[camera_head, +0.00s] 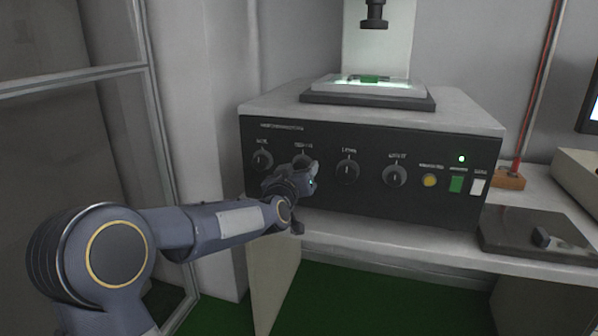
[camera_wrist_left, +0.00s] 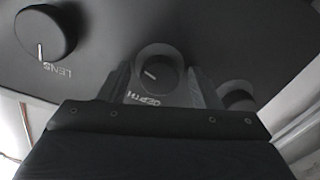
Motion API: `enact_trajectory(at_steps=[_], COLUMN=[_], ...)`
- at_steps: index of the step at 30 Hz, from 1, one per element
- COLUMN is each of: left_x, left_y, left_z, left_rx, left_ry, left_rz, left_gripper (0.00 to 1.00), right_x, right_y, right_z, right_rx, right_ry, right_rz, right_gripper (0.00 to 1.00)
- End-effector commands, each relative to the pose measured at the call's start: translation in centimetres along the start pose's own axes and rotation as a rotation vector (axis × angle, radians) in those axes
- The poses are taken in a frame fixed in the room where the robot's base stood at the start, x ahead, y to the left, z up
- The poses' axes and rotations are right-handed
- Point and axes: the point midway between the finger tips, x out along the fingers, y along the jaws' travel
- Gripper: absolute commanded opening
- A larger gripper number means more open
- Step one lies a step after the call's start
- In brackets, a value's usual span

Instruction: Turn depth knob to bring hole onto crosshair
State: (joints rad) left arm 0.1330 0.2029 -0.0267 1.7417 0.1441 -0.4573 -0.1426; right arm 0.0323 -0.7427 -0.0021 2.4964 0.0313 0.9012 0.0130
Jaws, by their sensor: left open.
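The depth knob (camera_head: 302,160) is on the black front panel, second from the left, partly hidden by my left gripper (camera_head: 309,174). In the left wrist view the depth knob (camera_wrist_left: 160,72) is round and dark with a pale pointer line, above the word DEPTH. My left gripper's fingers (camera_wrist_left: 162,85) are open, one on each side of this knob; whether they touch it I cannot tell. The hole and the crosshair cannot be made out. A monitor (camera_head: 594,108) is cut off at the right edge. My right gripper is out of view.
The lens knob (camera_head: 348,171) is just right of the depth knob, and another knob (camera_head: 262,161) is to its left. A lit stage (camera_head: 410,101) sits on top.

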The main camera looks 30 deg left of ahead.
Motion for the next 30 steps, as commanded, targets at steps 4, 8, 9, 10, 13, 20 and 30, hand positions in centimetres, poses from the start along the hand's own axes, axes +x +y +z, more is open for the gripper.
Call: enact_trajectory(at_steps=[4, 8, 9, 10, 13, 20, 30], left_x=[-1.2, -3.5, -4.2, -4.7, -6.2, -7.8, -7.8], left_y=[0.0, 0.1, 0.1, 0.1, 0.1, 0.0, 0.0], left_z=[-0.1, -0.1, -0.2, -0.2, -0.1, 0.0, 0.0], left_rx=[0.000, 0.000, 0.000, -0.001, 0.000, 0.000, 0.000], left_ry=[0.001, 0.000, 0.001, 0.001, 0.001, 0.000, 0.000], left_rz=[0.000, 0.001, 0.001, 0.001, 0.001, 0.000, 0.000], left_gripper=[0.57, 0.57, 0.57, 0.57, 0.57, 0.57, 0.57], right_x=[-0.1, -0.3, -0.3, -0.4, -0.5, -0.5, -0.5], right_y=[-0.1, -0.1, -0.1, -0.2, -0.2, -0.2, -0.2], right_z=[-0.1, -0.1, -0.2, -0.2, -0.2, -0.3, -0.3], right_rx=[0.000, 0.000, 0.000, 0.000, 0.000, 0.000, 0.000], right_ry=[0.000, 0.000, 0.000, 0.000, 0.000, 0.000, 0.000], right_rz=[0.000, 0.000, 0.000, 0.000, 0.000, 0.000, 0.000], right_gripper=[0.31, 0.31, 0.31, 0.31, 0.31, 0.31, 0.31])
